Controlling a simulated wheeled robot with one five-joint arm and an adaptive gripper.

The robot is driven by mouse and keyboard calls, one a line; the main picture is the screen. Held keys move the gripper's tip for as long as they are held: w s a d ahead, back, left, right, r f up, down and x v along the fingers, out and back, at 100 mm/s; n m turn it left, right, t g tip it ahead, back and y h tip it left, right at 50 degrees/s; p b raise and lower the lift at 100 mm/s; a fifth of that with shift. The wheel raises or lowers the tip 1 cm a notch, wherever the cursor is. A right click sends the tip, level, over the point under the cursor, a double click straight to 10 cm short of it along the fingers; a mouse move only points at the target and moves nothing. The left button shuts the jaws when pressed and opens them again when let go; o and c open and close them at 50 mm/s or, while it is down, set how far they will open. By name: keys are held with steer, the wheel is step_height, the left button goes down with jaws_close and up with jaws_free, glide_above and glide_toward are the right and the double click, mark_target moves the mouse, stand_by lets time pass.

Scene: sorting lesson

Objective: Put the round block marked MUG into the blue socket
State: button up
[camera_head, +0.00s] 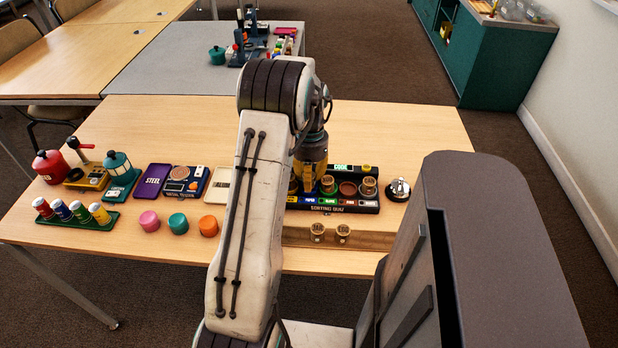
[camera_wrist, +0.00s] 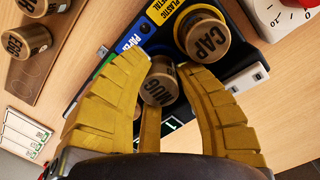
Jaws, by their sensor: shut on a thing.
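The round brown block marked MUG (camera_wrist: 160,82) is between the yellow fingers of my gripper (camera_wrist: 160,90), its lettered top facing the wrist camera. My gripper (camera_head: 311,172) is shut on it over the dark sorting board (camera_head: 345,207). In the wrist view the block is in line with the blue label reading PAPER (camera_wrist: 133,38). The block and my fingers hide the socket there, and I cannot tell whether the block is seated or above it.
Blocks stand elsewhere on the board, one at its right (camera_head: 368,187). Two loose blocks (camera_head: 317,231) stand on a wooden strip in front, one marked EGG (camera_wrist: 26,42). A bell (camera_head: 398,189) stands right of the board. Coloured round pieces (camera_head: 178,223) lie to the left.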

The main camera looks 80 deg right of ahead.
steer(key=shift+f+b, duration=0.35)
steer(key=shift+f, duration=0.2)
steer(key=o, duration=0.5)
steer(key=shift+o, duration=0.2)
steer(key=shift+r, duration=0.15)
steer(key=shift+d+r+p, duration=0.2)
steer(key=shift+r+p, duration=2.1)
steer(key=shift+r, duration=0.4)
steer(key=shift+d+r+p, duration=0.2)
steer(key=shift+r+p, duration=2.05)
steer(key=shift+r, duration=0.45)
step_height(320, 180, up, 6)
steer(key=p, duration=0.4)
steer(key=shift+p, duration=0.4)
